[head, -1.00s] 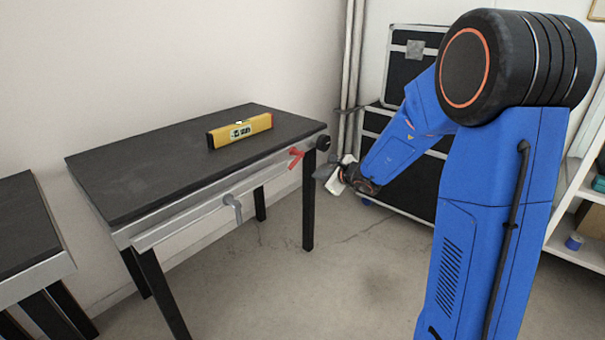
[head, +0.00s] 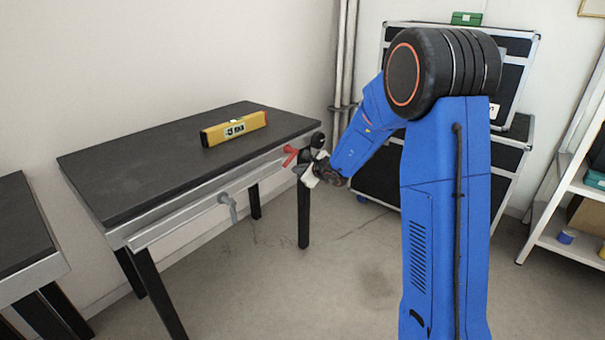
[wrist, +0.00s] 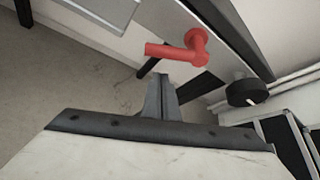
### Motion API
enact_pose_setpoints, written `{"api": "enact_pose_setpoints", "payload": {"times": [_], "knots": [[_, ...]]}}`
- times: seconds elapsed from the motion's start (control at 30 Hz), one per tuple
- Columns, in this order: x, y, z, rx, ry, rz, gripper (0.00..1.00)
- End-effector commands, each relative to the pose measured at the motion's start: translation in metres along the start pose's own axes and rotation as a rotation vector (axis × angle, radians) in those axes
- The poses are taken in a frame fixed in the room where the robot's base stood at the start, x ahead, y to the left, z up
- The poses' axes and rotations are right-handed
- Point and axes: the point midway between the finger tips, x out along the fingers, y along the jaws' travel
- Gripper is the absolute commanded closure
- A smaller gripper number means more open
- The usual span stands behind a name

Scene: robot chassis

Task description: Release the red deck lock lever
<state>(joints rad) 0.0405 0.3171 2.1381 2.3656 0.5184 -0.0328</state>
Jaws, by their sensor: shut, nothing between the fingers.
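The red lever (head: 291,155) sits on the front rail of the black-topped table, near its right end. In the wrist view the red lever (wrist: 185,49) shows a round hub at the right and an arm reaching left from it. My gripper (head: 303,172) is just right of and below the lever in the head view. In the wrist view my gripper (wrist: 160,78) has its fingers together, with the tips just below the lever's arm in the picture. I cannot tell whether they touch it. Nothing is held.
A black round knob (head: 317,139) is at the table's right corner, close to my gripper. A grey lever (head: 229,203) hangs from the same rail. A yellow spirit level (head: 234,128) lies on the table top (head: 150,165). Black cases (head: 372,150) stand behind my arm.

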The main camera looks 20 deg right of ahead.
Motion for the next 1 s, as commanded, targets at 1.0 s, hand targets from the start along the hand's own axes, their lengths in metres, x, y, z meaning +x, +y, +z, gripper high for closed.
{"api": "enact_pose_setpoints", "payload": {"times": [1.0], "knots": [[-0.009,0.001,0.025,0.036,0.001,0.021,1.0]]}}
